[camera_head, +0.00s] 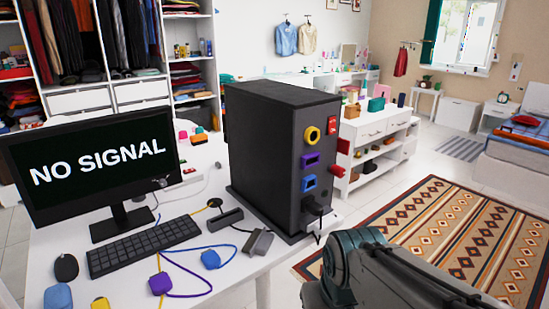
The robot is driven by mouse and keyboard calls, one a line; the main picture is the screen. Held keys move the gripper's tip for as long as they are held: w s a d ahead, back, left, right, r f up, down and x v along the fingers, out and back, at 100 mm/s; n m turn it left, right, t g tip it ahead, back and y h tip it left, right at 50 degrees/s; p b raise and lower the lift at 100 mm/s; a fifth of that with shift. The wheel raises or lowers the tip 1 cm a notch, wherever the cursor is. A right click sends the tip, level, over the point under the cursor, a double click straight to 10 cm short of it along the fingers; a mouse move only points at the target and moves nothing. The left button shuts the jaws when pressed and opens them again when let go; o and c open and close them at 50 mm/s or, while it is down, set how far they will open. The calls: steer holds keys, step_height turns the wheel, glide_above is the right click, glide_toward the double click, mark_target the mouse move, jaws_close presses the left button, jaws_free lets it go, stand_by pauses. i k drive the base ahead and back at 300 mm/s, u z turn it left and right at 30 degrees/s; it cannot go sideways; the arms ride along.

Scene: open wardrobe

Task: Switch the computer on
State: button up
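The computer tower (265,150) stands upright on the white desk. Its port side shows a yellow round socket (312,134), a purple socket (310,160) and a blue socket (309,183). A black plug-like piece (315,207) sits low on that side. A red switch-like part (335,121) is at the upper right; its position is too small to read. The monitor (95,165) reads "NO SIGNAL". Loose purple (160,283), blue (211,259) and yellow (100,303) connectors lie on the desk. My arm is at the lower right; my gripper's fingers are not visible.
A keyboard (144,245) and mouse (66,268) lie in front of the monitor. Dark blocks (258,242) lie beside the tower. A wardrobe (98,50) stands behind, and a white shelf unit (375,135) beyond the tower. The patterned rug (450,235) at right is clear.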

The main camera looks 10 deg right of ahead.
mark_target(332, 129)
steer(key=z, duration=1.3)
steer(key=i, duration=0.4)
steer(key=u, duration=1.1)
